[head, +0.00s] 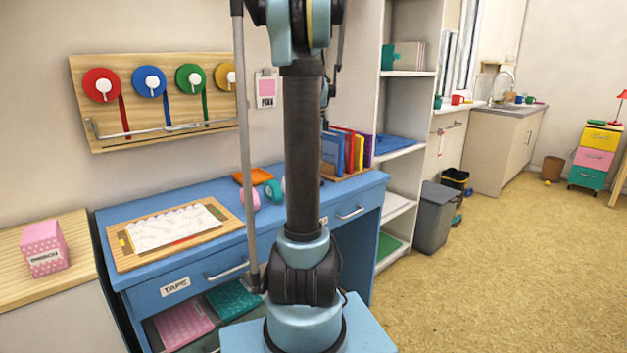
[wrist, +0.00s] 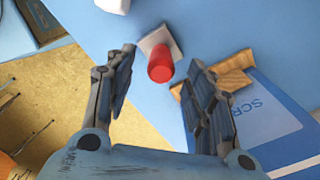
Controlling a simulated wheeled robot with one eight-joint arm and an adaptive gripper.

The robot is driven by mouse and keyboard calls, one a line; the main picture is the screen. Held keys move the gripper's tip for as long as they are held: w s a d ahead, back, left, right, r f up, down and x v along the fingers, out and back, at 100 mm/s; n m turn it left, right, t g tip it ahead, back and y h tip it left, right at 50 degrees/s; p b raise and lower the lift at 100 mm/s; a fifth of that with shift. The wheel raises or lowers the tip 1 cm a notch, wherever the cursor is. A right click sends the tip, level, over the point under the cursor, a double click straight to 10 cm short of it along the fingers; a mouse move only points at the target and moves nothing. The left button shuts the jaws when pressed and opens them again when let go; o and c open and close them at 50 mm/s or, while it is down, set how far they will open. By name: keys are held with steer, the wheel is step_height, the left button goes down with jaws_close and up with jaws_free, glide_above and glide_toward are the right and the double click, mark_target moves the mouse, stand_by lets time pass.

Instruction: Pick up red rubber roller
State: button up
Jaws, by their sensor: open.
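In the wrist view a short red cylinder (wrist: 160,67), which looks like the red rubber roller, is on a blue surface. A pale grey square piece (wrist: 160,42) is right at its far side; I cannot tell whether they are joined. My gripper (wrist: 162,58) is open, with one finger on each side of the red cylinder and a gap to each. Nothing is held. In the head view I see neither the roller nor my gripper; my own arm blocks the middle of the blue desk (head: 175,265).
A wooden piece (wrist: 228,72) and a blue item lettered "SCR" (wrist: 265,115) are close to the right finger. The surface's edge and the floor (wrist: 50,105) are at left. The desk holds a wooden tray (head: 125,258), cups (head: 250,198) and upright books (head: 335,152).

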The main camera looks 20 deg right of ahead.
steer(key=shift+f, duration=2.3)
steer(key=shift+c, duration=0.3)
jaws_close()
